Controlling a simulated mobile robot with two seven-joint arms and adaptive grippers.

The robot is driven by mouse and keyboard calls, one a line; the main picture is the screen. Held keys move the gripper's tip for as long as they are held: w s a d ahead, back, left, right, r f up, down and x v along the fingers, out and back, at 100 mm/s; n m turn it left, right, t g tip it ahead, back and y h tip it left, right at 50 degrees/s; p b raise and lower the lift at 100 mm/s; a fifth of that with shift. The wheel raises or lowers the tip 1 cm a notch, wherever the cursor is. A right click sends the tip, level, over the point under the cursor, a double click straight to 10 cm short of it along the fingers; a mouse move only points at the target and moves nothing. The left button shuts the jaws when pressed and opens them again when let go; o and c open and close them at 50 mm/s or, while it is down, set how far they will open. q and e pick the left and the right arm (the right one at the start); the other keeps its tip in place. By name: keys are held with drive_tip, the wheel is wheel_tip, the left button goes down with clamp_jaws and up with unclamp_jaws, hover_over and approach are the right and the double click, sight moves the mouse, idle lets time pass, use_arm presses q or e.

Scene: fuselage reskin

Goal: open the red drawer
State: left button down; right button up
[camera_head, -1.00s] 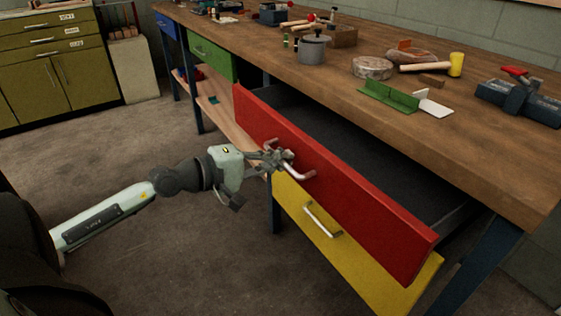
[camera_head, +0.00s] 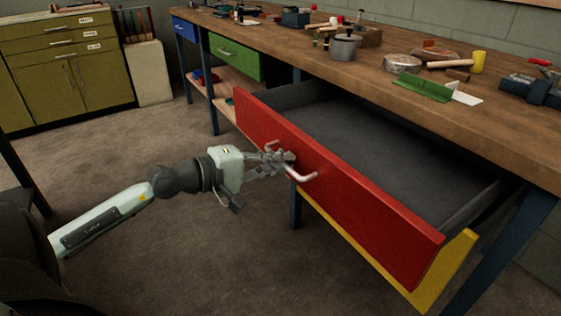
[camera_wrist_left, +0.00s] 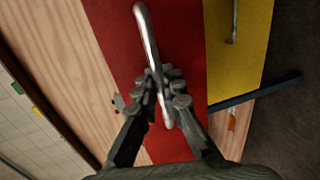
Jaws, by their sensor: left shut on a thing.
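The red drawer (camera_head: 340,190) stands pulled well out from the workbench, and its dark, empty-looking inside shows in the head view. Its red front also fills the middle of the left wrist view (camera_wrist_left: 185,40). My left gripper (camera_head: 286,162) is shut on the drawer's silver bar handle (camera_head: 303,176). In the left wrist view the handle (camera_wrist_left: 147,35) runs between the fingers (camera_wrist_left: 162,92). My right gripper is in neither view.
The yellow drawer (camera_head: 440,280) sits below the red one, largely hidden. A green drawer (camera_head: 234,57) is further left. The wooden benchtop (camera_head: 320,68) carries tools, a pot and blocks. Open floor (camera_head: 110,200) lies in front of the bench.

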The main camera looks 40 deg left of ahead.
use_arm(q)
drive_tip(key=c, duration=1.9)
unclamp_jaws()
drive_tip(key=shift+s, duration=0.1)
drive_tip(key=v, duration=1.2)
